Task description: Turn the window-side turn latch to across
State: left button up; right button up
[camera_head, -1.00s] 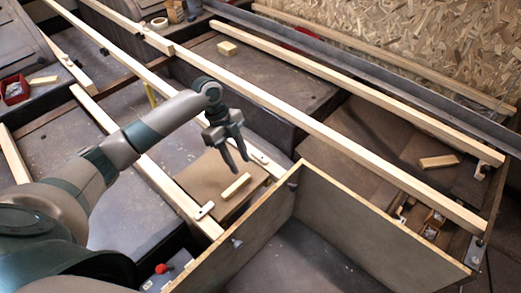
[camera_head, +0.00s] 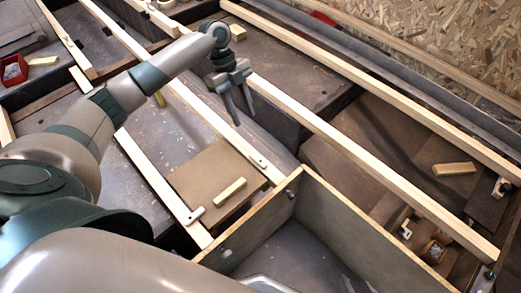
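A brown panel (camera_head: 208,166) with a pale wooden grip block (camera_head: 230,188) lies between two wooden rails. One small pale turn latch (camera_head: 195,215) sits on the near rail (camera_head: 150,172) and points toward the panel's edge. Another pale turn latch (camera_head: 258,160) sits on the far rail (camera_head: 215,121) and appears to lie along it. No window shows, so I cannot tell which latch is window-side. My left gripper (camera_head: 244,116) is open and empty, pointing down, beyond the panel and above the far latch in the picture, apart from both. My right gripper is not in view.
An open wooden box (camera_head: 345,207) stands right of the panel, its corner close to the far rail. Long rails (camera_head: 370,165) cross the right side. A loose wood block (camera_head: 454,169) lies at right. A red bin (camera_head: 14,71) stands at far left.

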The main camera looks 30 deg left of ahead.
aim_at(259, 160)
pick_arm(q)
jog(key=shift+s, duration=0.1)
pick_arm(e)
jog(key=shift+s, duration=0.1)
